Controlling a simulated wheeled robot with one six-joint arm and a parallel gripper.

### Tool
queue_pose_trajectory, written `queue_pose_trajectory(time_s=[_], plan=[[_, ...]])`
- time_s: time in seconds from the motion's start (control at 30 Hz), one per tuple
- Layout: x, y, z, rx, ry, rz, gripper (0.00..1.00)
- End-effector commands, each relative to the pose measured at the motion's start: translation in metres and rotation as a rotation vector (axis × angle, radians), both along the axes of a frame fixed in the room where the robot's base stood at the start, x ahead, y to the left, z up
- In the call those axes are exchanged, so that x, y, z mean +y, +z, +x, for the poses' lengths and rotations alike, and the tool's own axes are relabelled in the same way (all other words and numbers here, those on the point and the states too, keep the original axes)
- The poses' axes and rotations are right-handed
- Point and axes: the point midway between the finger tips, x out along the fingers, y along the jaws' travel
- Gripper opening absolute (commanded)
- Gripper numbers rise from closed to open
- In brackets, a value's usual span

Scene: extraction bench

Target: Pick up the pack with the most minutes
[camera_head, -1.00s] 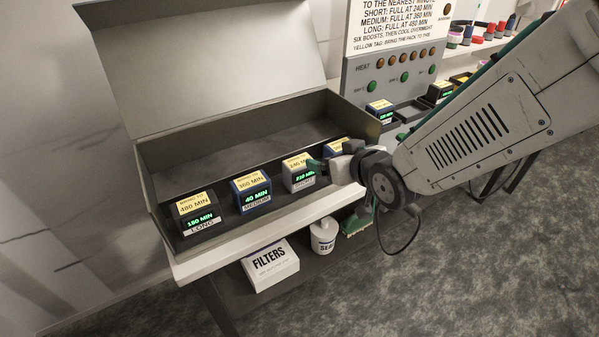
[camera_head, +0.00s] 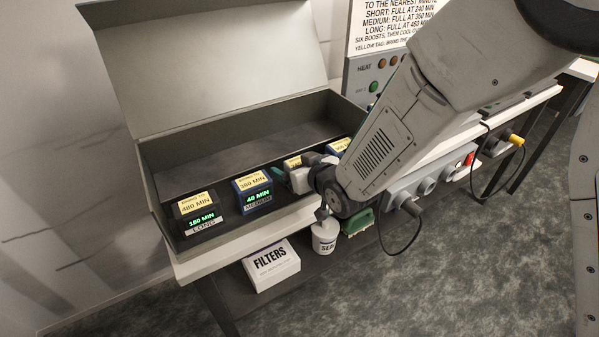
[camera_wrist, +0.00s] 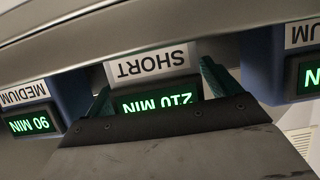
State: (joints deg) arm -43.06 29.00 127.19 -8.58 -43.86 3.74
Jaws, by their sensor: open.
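Several packs stand in a row in the open grey box. The black LONG pack (camera_head: 200,218) reads 180 MIN. The blue MEDIUM pack (camera_head: 254,193) beside it reads 40 MIN. The SHORT pack (camera_head: 292,162) is mostly hidden behind my gripper (camera_head: 297,170); in the wrist view its upside-down display (camera_wrist: 158,102) appears to read 210 MIN. Another blue MEDIUM pack (camera_head: 339,144) is partly hidden in the head view; its display (camera_wrist: 30,124) appears to read 90 MIN. My gripper (camera_wrist: 156,88) is open, its green fingers on either side of the SHORT pack's front.
The box lid (camera_head: 210,65) stands raised behind. A heat panel (camera_head: 372,78) and a sign (camera_head: 385,25) stand right of the box, partly covered by my arm. A FILTERS box (camera_head: 271,265) and a white tub (camera_head: 325,236) sit on the shelf below.

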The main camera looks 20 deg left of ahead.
Motion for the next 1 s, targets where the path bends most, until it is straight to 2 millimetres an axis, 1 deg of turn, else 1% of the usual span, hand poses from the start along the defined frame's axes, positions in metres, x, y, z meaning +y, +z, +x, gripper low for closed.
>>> queue_pose_trajectory(time_s=[0.17, 0.2, 0.27, 0.3, 0.4, 0.67, 0.77, 0.87, 1.0], plan=[[0.0, 0.0, 0.0, 0.0, 0.0, 0.0, 0.89], [0.0, 0.0, 0.0, 0.0, 0.0, 0.0, 0.78], [0.0, 0.0, 0.0, 0.0, 0.0, 0.0, 0.61], [0.0, 0.0, 0.0, 0.0, 0.0, 0.0, 0.5], [0.0, 0.0, 0.0, 0.0, 0.0, 0.0, 0.25], [0.001, 0.002, 0.0, -0.002, 0.0, 0.002, 0.26], [0.001, 0.007, 0.0, -0.003, 0.0, 0.003, 0.26], [0.0, 0.015, 0.001, -0.004, 0.0, 0.003, 0.26], [0.0, 0.033, 0.001, -0.005, -0.001, 0.004, 0.26]])
